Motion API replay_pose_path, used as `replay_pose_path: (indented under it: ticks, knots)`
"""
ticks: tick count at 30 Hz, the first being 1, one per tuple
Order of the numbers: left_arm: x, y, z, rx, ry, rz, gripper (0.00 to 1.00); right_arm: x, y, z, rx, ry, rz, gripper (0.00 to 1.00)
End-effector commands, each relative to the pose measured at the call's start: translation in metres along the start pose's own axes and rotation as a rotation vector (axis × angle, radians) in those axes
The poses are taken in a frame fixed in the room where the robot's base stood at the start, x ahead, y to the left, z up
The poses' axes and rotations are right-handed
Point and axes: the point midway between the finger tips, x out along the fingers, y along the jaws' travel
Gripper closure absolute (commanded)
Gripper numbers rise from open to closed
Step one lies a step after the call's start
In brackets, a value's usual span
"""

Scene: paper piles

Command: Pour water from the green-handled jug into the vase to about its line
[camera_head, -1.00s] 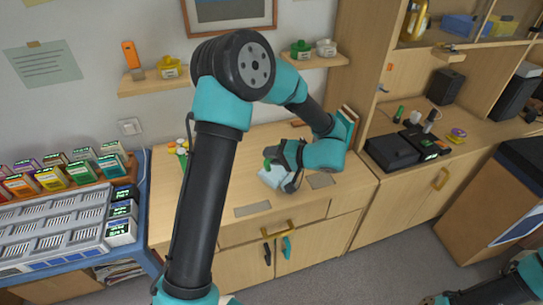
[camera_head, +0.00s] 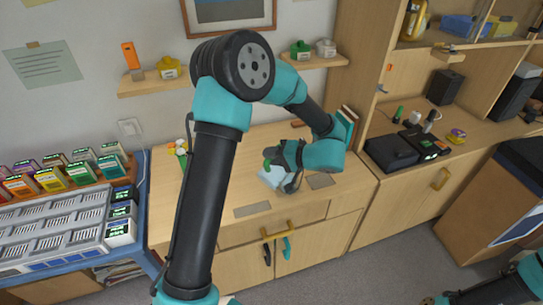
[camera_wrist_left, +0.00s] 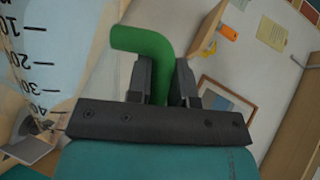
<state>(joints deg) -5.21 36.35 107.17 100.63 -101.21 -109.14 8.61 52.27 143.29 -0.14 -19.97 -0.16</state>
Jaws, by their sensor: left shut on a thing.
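The jug (camera_head: 272,177) shows in the head view as a small pale blue body above the wooden counter. Its green handle (camera_wrist_left: 146,43) shows in the left wrist view, between the fingers of my left gripper (camera_wrist_left: 163,78). That gripper (camera_head: 289,160) is shut on the handle in the head view too. The jug's clear wall (camera_wrist_left: 45,50) with dark scale marks fills the left of the wrist view, looking tilted there. I cannot tell whether the jug touches the counter. I cannot make out the vase; my left arm hides part of the counter.
Flat grey plates (camera_head: 252,209) lie on the counter (camera_head: 220,190). Small items (camera_head: 181,148) stand at its back left, partly behind my arm. A black box (camera_head: 391,152) sits to the right. A rack of labelled boxes (camera_head: 55,235) stands on the left.

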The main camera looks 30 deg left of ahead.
Motion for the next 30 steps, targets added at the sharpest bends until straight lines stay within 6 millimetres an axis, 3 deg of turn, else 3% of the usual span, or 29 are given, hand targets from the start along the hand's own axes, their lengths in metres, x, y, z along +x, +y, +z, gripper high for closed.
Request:
replay_pose_path:
  ticks: [30]
  knots:
    - [-0.0034,-0.0019,-0.0073,0.064,-0.014,-0.027,1.00,0.0000,0.0000,0.0000,0.000,0.000,0.000,0.57]
